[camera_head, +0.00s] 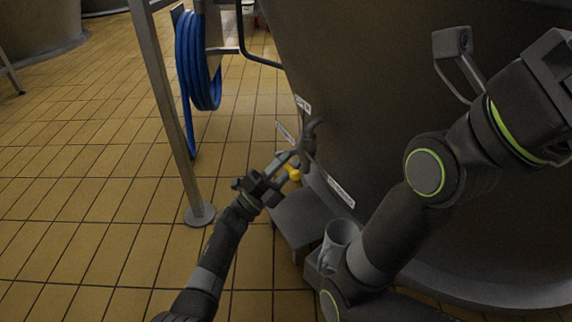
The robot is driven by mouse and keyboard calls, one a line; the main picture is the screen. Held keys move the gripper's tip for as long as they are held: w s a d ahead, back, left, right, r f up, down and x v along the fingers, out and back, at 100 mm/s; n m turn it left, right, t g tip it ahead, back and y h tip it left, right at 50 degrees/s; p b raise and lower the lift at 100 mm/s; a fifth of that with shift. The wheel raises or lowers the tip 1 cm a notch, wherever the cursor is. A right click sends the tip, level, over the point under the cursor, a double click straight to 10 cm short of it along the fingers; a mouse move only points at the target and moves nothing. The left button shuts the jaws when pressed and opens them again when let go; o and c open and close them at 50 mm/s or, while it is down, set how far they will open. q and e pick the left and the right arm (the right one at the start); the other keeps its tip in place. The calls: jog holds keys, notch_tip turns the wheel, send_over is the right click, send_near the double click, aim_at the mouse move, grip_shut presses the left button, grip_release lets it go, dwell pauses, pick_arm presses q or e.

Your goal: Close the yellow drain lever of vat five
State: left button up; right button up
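The yellow drain lever (294,173) shows as a small yellow piece low on the side of the large dark vat (370,110), beside a grey outlet pipe (310,138). My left gripper (281,167) reaches up from the bottom left and is right at the lever. Its fingers overlap the lever and the fitting in this view, so I cannot tell whether they grip it or only touch it. Most of the lever is hidden. My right arm is raised across the right side; the body of its gripper (552,72) is cut by the frame edge, and its fingertips are out of view.
A steel post (172,125) with a round foot stands left of the lever. A blue hose coil (197,62) hangs behind it.

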pick_arm(q)
jog(key=shift+a, duration=0.15)
jog(key=p+v, duration=0.3)
jog(key=v, duration=1.4)
jog(key=shift+s, duration=0.1)
